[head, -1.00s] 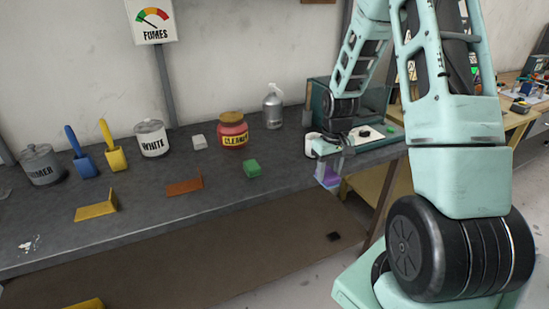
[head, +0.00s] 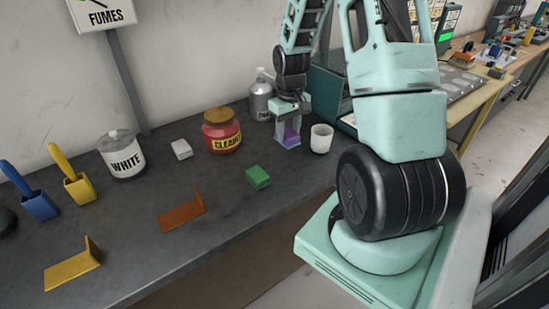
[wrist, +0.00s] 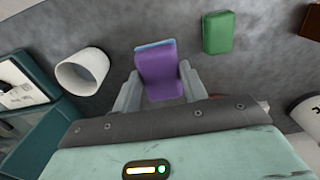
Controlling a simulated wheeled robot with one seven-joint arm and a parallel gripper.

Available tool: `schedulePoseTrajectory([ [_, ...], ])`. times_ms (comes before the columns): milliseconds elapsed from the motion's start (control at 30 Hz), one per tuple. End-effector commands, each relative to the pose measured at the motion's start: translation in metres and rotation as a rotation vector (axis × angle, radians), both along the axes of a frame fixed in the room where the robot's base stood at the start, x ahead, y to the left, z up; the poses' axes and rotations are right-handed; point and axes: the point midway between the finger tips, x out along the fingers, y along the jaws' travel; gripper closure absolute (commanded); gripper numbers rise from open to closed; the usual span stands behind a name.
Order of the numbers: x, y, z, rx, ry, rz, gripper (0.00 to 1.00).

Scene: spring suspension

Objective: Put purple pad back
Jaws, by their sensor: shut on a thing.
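The purple pad (head: 291,138) is between the fingers of my gripper (head: 288,133), near the right end of the grey workbench (head: 140,215). In the wrist view the purple pad (wrist: 160,75) shows between the two fingers of my gripper (wrist: 160,95), with a thin blue layer along its far edge. My gripper is shut on it. I cannot tell whether the pad touches the bench top.
A white cup (head: 321,138) stands just right of the pad. Orange (head: 183,212) and yellow (head: 75,268) angled pieces lie in front.

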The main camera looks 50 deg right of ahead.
Motion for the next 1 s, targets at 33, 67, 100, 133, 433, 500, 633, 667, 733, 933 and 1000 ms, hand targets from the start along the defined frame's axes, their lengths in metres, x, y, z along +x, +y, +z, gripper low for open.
schedulePoseTrajectory([
  [33, -0.001, 0.001, -0.006, 0.003, 0.005, 0.0, 0.82],
  [67, -0.001, 0.001, -0.011, 0.003, 0.005, 0.0, 0.82],
  [100, -0.002, 0.001, -0.018, 0.005, 0.007, 0.0, 0.82],
  [133, -0.002, 0.001, -0.024, 0.005, 0.006, -0.001, 0.82],
  [433, -0.001, 0.001, -0.059, 0.002, 0.004, 0.001, 0.82],
  [500, -0.001, 0.001, -0.067, 0.003, 0.004, 0.0, 0.82],
  [633, -0.001, 0.001, -0.086, 0.003, 0.004, -0.001, 0.82],
  [667, -0.001, 0.001, -0.089, 0.003, 0.003, -0.001, 0.82],
  [733, -0.001, 0.001, -0.095, 0.002, 0.003, 0.0, 0.82],
  [933, 0.0, 0.0, -0.098, 0.0, 0.0, 0.0, 0.82],
  [1000, 0.0, 0.0, -0.098, 0.0, 0.001, 0.0, 0.82],
])
